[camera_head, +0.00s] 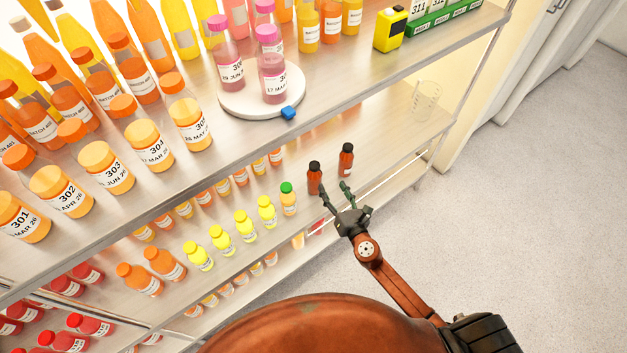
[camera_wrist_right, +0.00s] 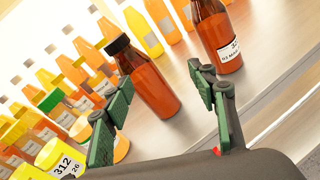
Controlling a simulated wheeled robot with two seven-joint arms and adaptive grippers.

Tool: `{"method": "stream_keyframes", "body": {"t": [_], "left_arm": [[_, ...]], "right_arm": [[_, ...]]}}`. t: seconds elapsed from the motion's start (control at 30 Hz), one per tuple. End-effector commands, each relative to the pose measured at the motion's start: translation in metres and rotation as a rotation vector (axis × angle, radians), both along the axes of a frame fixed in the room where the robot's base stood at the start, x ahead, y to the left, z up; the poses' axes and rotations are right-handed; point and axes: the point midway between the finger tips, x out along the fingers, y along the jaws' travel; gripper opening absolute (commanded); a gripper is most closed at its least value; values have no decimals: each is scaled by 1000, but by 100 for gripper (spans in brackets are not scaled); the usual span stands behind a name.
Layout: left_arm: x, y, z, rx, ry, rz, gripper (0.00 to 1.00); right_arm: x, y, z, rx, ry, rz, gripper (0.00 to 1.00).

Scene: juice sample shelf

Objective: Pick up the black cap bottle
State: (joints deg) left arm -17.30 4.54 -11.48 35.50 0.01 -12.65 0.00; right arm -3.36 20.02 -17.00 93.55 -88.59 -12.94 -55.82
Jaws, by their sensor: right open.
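Two dark amber bottles with black caps stand upright on the lower shelf in the head view, one on the left (camera_head: 314,180) and one on the right (camera_head: 346,161). My right gripper (camera_head: 335,191) is open in front of them. In the right wrist view the left black cap bottle (camera_wrist_right: 155,92) appears between the two green fingers, just beyond their tips. No contact is clear. The right bottle (camera_wrist_right: 217,42) stands beyond the right finger, its cap cut off and a white label showing. My left gripper is not in view.
A green-capped bottle (camera_head: 288,199) and yellow-capped bottles (camera_head: 267,212) stand left of the black-capped pair. The upper shelf edge (camera_head: 345,96) runs above. A clear beaker (camera_head: 426,98) stands farther back on the right. Bare shelf lies between it and the pair.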

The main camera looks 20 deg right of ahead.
Motion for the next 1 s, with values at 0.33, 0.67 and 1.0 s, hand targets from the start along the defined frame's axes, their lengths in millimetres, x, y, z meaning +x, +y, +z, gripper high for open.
{"method": "stream_keyframes", "body": {"t": [0.33,0.67,1.0], "left_arm": [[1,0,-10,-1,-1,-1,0],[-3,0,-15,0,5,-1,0],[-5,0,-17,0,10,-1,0]], "right_arm": [[18,41,53,-288,-159,103,53],[59,41,48,-283,-155,101,53],[83,44,49,-282,-154,101,53]]}}
